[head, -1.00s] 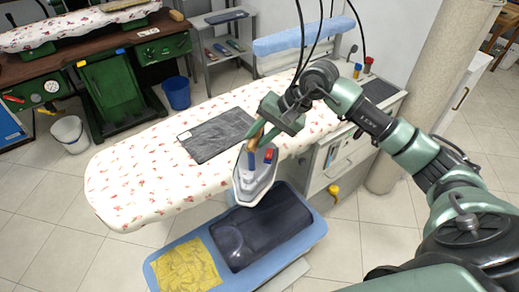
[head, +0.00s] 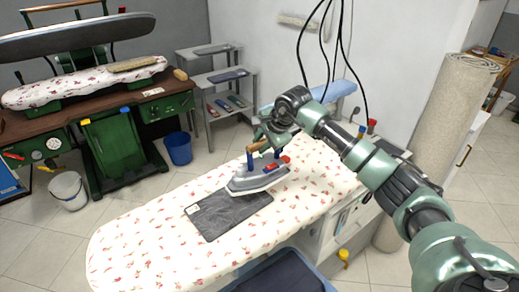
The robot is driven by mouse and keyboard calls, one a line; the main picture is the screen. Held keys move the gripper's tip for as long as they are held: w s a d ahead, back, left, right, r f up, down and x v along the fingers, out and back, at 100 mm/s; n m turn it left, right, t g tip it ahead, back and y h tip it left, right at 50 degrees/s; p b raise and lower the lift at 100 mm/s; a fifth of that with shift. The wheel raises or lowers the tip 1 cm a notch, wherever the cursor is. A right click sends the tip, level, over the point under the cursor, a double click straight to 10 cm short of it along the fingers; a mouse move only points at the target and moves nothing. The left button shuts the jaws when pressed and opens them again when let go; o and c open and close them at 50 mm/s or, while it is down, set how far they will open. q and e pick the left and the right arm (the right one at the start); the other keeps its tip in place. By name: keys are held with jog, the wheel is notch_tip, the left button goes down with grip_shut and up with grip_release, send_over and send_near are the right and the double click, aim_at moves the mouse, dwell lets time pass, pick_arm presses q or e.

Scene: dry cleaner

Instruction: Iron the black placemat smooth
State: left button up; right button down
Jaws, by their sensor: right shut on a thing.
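The black placemat (head: 222,220) lies on the white, flower-patterned ironing board (head: 140,243), with a small pale label at its left edge. Its surface looks slightly wrinkled. The iron (head: 258,182), grey with blue posts and a red part, is over the placemat's far right part and hides some of it. I cannot tell whether its sole touches the cloth. My right gripper (head: 262,146) is shut on the iron's brown handle (head: 259,146). My left gripper is out of view.
A blue-rimmed tray (head: 280,272) with dark cloth is in front of the board. A blue bin (head: 178,148), a white bucket (head: 68,190) and a press (head: 85,85) stand behind. The board's left end is bare. A rolled carpet (head: 455,110) stands at the right.

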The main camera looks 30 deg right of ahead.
jog(key=shift+w+r, duration=0.1)
jog(key=shift+r, duration=0.25)
jog(key=shift+f, duration=0.15)
jog(key=b, duration=0.3)
send_over(257, 164)
jog(key=s, duration=0.2)
jog(key=shift+w+d+f, duration=0.1)
jog(key=shift+d+f, duration=0.05)
jog(key=shift+f, duration=1.15)
jog(key=shift+w+d+f, duration=0.1)
jog(key=shift+f, duration=1.2)
jog(key=shift+s+f+b, duration=0.15)
jog(key=shift+f+b, duration=0.65)
jog(key=shift+f, duration=0.25)
jog(key=shift+a, duration=0.1)
